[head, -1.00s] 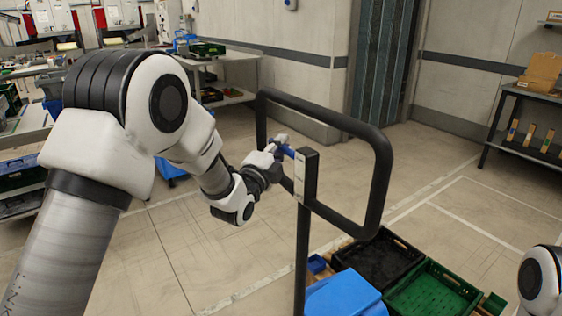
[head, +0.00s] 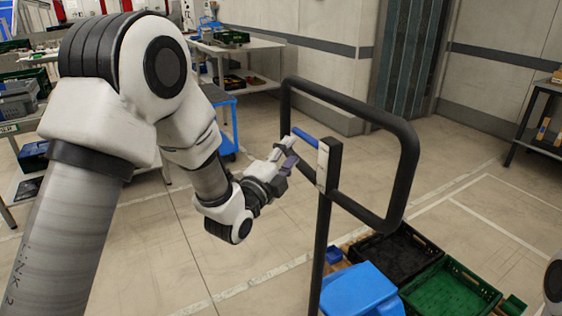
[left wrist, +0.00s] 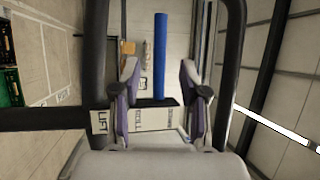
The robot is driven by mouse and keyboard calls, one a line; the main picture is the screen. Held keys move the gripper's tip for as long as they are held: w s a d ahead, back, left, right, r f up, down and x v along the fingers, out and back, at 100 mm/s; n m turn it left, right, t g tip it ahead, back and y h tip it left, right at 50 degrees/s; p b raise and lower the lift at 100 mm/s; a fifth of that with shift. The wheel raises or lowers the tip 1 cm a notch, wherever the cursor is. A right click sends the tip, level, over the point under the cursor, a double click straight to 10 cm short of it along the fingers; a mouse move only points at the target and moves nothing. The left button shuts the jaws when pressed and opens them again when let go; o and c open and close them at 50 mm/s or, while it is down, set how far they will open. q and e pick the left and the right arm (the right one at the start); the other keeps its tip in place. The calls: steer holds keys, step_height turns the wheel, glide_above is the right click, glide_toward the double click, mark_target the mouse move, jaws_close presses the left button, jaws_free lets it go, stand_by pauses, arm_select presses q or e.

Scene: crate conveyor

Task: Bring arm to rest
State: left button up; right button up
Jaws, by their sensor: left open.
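My left gripper (head: 290,153) is open and empty at the end of my left arm, just left of the black handle frame. In the left wrist view its two purple-grey fingers (left wrist: 160,82) stand apart. A blue lever (head: 305,138) sticks out from the post of the frame. The lever (left wrist: 160,55) shows beyond and between the fingertips in the left wrist view, and I see no grip on it. A light panel with "LIFT" and "ROLL" lettering (left wrist: 138,120) lies below it. My right gripper is out of view.
The black tube frame (head: 410,160) stands on a post in front of me. A black crate (head: 400,250), a green crate (head: 450,290) and a blue bin (head: 360,290) are low at the right. A blue cart (head: 222,100) and tables are behind. The middle floor is open.

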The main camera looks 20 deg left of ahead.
arm_select(q)
steer(key=v, duration=0.4)
steer(key=s+f+n+g+y+p, duration=0.1)
steer(key=s+f+g, duration=0.2)
steer(key=f, duration=0.7)
steer(key=s+f+n+g, duration=0.1)
steer(key=s+f+g, duration=0.25)
steer(key=f, duration=0.65)
steer(key=s+f+n+g+y+p, duration=0.1)
steer(key=s+f+g, duration=0.15)
steer(key=f, duration=0.65)
steer(key=s+f+n+g, duration=0.3)
steer(key=s+f+n, duration=0.1)
steer(key=s, duration=0.4)
steer(key=s+a+f+n+g, duration=0.1)
steer(key=s+f+n+g, duration=0.3)
steer(key=s+n, duration=0.3)
steer(key=s+a+f+n+g+y, duration=0.1)
steer(key=s+f+n+g, duration=0.2)
steer(key=s, duration=0.7)
step_height(320, 180, down, 2)
steer(key=shift+s+f+n+g, duration=0.1)
steer(key=shift+s+n+g, duration=0.25)
steer(key=shift+n, duration=0.85)
